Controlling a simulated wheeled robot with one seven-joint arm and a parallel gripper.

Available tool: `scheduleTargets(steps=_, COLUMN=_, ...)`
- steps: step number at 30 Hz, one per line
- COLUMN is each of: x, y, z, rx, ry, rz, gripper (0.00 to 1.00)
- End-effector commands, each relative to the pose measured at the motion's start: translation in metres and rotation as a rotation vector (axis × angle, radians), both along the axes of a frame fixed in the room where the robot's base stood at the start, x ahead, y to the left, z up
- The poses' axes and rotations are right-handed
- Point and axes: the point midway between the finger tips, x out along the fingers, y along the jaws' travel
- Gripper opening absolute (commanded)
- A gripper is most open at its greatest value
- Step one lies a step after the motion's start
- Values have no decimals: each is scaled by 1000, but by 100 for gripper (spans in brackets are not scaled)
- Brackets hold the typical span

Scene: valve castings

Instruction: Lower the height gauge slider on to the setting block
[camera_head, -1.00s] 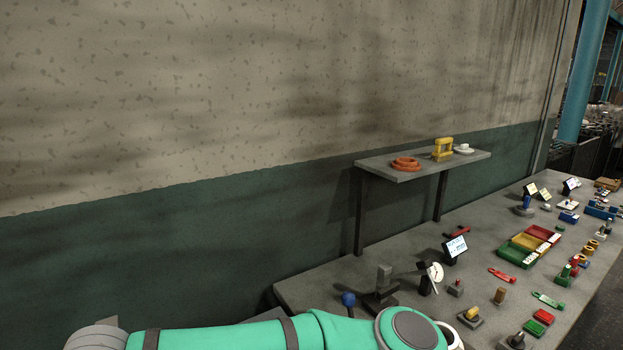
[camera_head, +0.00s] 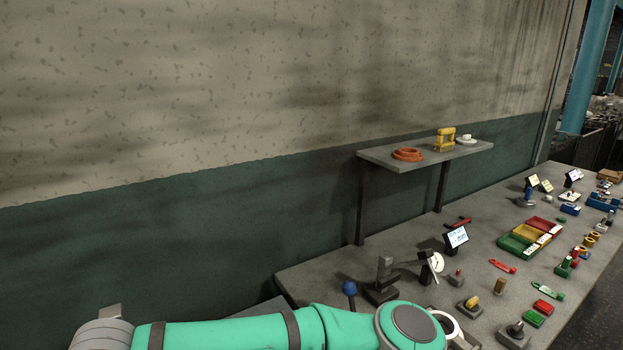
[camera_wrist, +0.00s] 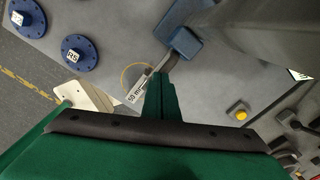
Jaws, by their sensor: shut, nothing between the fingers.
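In the wrist view a blue block (camera_wrist: 185,42) with a thin grey arm (camera_wrist: 160,68) looks like the height gauge slider. The arm slants down-left toward a ring mark on the grey surface. A small pale piece marked 50 mm (camera_wrist: 137,92) lies by the arm's lower end and looks like the setting block; my finger partly hides it. My gripper (camera_wrist: 161,82) is shut and empty, its green fingertips close beside the arm. I cannot tell whether they touch it. In the head view my green arm covers the near bench, and I cannot make out my gripper there.
Two blue flanged discs (camera_wrist: 80,53) lie left in the wrist view, a yellow button (camera_wrist: 240,115) right.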

Motion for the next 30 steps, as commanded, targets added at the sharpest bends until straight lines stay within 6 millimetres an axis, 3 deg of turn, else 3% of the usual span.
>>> scheduleTargets(steps=11, x=0, y=0, z=1, rx=1, ry=0, rz=0, gripper=0)
scheduleTargets(steps=30, x=0, y=0, z=53, rx=0, ry=-1, rz=0, gripper=0)
